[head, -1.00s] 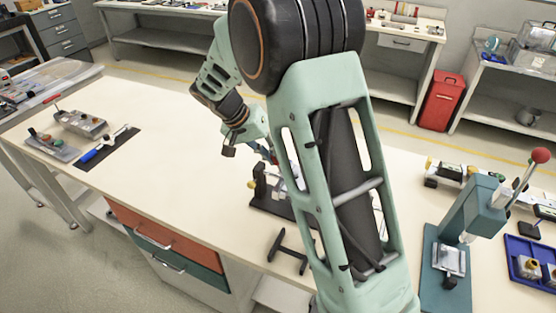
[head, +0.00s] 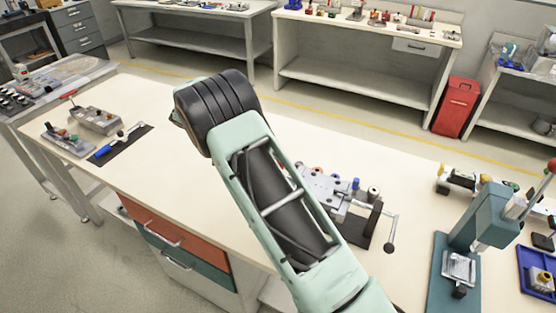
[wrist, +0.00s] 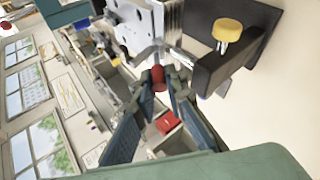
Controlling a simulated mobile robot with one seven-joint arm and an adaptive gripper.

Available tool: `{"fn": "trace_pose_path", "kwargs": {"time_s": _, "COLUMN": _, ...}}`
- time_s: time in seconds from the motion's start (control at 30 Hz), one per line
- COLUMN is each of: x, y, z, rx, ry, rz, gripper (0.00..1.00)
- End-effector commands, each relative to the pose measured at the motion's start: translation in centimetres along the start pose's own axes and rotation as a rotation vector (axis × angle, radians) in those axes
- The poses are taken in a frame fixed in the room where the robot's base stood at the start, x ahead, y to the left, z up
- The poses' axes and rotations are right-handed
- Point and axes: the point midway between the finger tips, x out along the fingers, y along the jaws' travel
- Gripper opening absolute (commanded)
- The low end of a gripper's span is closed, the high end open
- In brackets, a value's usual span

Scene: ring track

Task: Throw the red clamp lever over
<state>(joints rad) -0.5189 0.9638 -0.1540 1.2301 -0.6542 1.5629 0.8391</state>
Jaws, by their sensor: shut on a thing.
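In the wrist view, a small red grip (wrist: 158,77), apparently the clamp lever's end, lies between the fingertips of my gripper (wrist: 160,84). The fingers are shut on it. The lever meets metal parts of a clamping fixture (wrist: 140,22) just beyond the fingers. In the head view, the grey fixture (head: 325,187) stands on the workbench to the right of my forearm. My gripper and the red lever are hidden behind my arm there.
A dark block with a yellow knob (wrist: 228,32) is close beside my gripper. In the head view, a crank handle (head: 391,235) projects from the fixture's right end. A teal press (head: 480,230) stands farther right.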

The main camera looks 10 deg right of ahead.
Motion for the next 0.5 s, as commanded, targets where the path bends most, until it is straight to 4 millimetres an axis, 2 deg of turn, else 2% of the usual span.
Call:
{"fn": "trace_pose_path", "kwargs": {"time_s": 0.37, "x": -0.01, "y": -0.07, "z": 0.01, "rx": -0.002, "ry": -0.001, "rz": 0.002, "gripper": 0.0}}
{"fn": "trace_pose_path", "kwargs": {"time_s": 0.4, "x": -0.01, "y": -0.07, "z": 0.01, "rx": -0.002, "ry": -0.001, "rz": 0.002, "gripper": 0.15}}
{"fn": "trace_pose_path", "kwargs": {"time_s": 0.5, "x": 0.0, "y": -0.06, "z": 0.01, "rx": -0.002, "ry": -0.001, "rz": 0.002, "gripper": 0.26}}
